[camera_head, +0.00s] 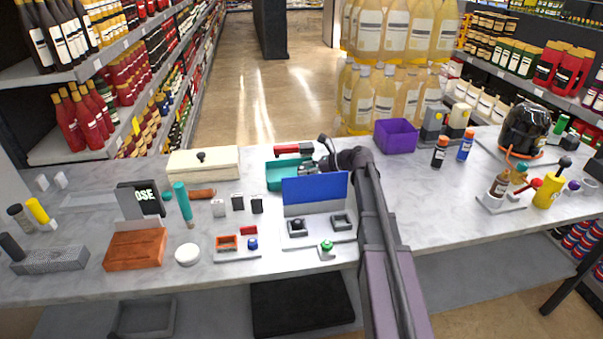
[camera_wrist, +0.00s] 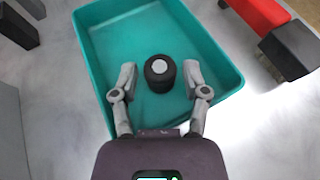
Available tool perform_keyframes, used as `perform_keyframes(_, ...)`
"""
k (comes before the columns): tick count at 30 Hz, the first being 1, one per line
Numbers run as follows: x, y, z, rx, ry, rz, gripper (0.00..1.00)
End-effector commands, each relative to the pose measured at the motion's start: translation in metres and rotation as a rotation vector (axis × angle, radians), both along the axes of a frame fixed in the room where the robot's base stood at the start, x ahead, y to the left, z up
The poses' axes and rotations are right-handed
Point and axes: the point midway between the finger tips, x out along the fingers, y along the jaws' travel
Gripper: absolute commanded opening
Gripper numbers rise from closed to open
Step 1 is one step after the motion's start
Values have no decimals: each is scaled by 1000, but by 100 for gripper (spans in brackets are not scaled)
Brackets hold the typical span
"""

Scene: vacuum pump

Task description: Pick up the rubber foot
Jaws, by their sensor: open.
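The rubber foot, a short black cylinder with a light grey disc on top (camera_wrist: 160,72), stands in a teal tray (camera_wrist: 105,30) in the wrist view. My gripper (camera_wrist: 160,80) is open, with one grey finger on each side of the black cylinder. A small gap shows on both sides, more clearly on the left. In the head view the teal tray (camera_head: 285,173) sits behind a blue panel, and my gripper (camera_head: 325,168) is over its right end. The rubber foot is hidden there.
A red and black tool (camera_head: 292,149) lies just behind the tray; its red part also shows in the wrist view (camera_wrist: 262,12). The upright blue panel (camera_head: 315,188) stands in front of the tray. A cream box (camera_head: 203,164) is to the left and a purple bin (camera_head: 396,135) to the right.

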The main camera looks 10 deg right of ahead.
Motion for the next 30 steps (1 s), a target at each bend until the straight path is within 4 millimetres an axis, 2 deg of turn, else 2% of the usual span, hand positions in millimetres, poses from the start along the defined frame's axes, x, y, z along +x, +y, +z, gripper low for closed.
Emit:
perform_keyframes(4, 0, 0, 0, 0, 0, 0, 59)
perform_keyframes(5, 0, 0, 0, 0, 0, 0, 56)
perform_keyframes(9, 0, 0, 0, 0, 0, 1, 14)
perform_keyframes(10, 0, 0, 0, 0, 0, 1, 5)
perform_keyframes(11, 0, 1, 0, 0, 0, 1, 1)
perform_keyframes(23, 0, 1, 2, 0, 0, 1, 0)
perform_keyframes(30, 0, 1, 12, 0, 0, 1, 0)
